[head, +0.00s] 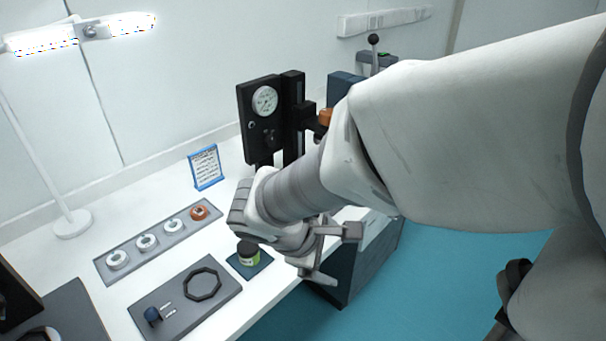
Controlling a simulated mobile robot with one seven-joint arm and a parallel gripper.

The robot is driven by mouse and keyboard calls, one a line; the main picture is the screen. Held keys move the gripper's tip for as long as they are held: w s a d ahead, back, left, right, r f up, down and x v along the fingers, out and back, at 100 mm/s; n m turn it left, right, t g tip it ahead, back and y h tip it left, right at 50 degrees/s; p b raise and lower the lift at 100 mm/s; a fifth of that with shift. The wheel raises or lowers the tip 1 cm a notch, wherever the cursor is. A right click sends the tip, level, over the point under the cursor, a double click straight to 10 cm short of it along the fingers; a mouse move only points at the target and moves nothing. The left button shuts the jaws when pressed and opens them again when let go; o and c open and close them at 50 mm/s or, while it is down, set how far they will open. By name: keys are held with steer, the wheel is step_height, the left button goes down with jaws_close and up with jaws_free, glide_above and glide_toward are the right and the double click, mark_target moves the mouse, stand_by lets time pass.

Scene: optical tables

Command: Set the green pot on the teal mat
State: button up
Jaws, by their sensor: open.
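A small green pot (253,258) with a dark upper part stands upright on the teal mat (264,267), near the front edge of the white table. My wrist hides a little of the mat's surroundings at the upper right. My gripper (337,255) is open and empty, to the right of the pot and apart from it. Its fingers show beyond the table's front edge in the picture.
A grey tray (222,300) with a black ring and a blue-topped part lies left of the mat. Behind it is a strip holding several round pieces (146,243). A black gauge stand (255,125) and a blue-framed sign (205,167) stand farther back.

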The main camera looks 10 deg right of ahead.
steer(key=s+r+m+t+y, duration=0.2)
steer(key=s+r+m+y, duration=0.4)
steer(key=r+m, duration=0.4)
steer(key=shift+s+a+m, duration=0.2)
steer(key=shift+s+m, duration=0.45)
steer(key=shift+m, duration=0.15)
steer(key=shift+r, duration=0.1)
steer(key=shift+r+p, duration=0.6)
steer(key=shift+c, duration=0.2)
